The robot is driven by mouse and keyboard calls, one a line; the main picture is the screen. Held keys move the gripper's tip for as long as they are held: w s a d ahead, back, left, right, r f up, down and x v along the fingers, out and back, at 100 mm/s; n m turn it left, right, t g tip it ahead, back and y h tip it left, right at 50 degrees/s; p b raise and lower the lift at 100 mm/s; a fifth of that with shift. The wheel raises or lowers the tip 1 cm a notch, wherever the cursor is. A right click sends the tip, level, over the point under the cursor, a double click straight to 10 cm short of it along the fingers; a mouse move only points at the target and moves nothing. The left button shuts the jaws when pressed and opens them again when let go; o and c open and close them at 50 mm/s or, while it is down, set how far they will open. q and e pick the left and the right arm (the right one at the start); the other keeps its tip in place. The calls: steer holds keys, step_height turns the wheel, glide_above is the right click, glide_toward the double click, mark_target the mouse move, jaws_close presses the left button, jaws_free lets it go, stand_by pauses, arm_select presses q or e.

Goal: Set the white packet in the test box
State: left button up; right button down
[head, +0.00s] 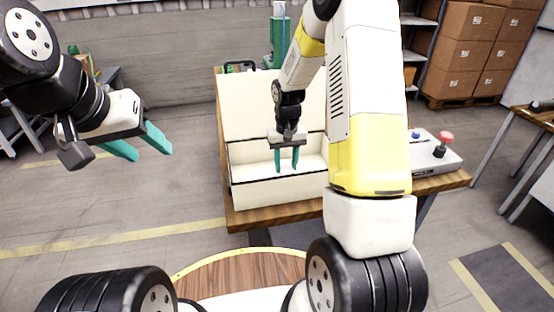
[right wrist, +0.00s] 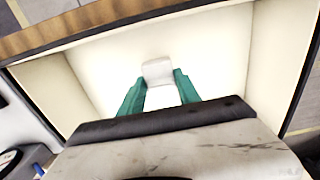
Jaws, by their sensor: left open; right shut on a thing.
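The test box (head: 265,193) is a white open case on the wooden table, with its lid (head: 262,103) standing up at the back. My right gripper (head: 286,167) points down inside the box, its green fingers below the rim level. In the right wrist view the white packet (right wrist: 158,71) sits between the two green fingers, and the gripper is shut on it. The box's pale inner floor (right wrist: 215,55) surrounds it; I cannot tell whether the packet touches the floor. The packet is hard to make out in the head view. My left gripper (head: 151,154) is open and empty, left of the table.
A grey control box with a red button (head: 446,138) stands on the table, right of the test box. A green bottle-like thing (head: 281,35) is behind the lid. Stacked cartons (head: 468,50) are at the back right. The floor left of the table is clear.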

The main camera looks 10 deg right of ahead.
steer(key=shift+f, duration=1.95)
steer(key=shift+f, duration=0.1)
steer(key=c, duration=0.9)
jaws_free()
steer(key=shift+o, duration=0.2)
step_height(320, 180, up, 12)
steer(key=shift+r, duration=0.2)
step_height(320, 180, up, 7)
steer(key=t, duration=0.1)
glide_above(286, 167)
steer(key=s, duration=0.4)
steer(key=s+a+r+t+y, duration=0.1)
steer(key=s+r+t, duration=0.1)
steer(key=s+r, duration=0.3)
steer(key=s+a+r+t+y, duration=0.1)
steer(key=s+r+t, duration=0.2)
steer(key=s, duration=1.1)
step_height(286, 167, up, 3)
steer(key=shift+a+r, duration=0.1)
steer(key=shift+a, duration=0.05)
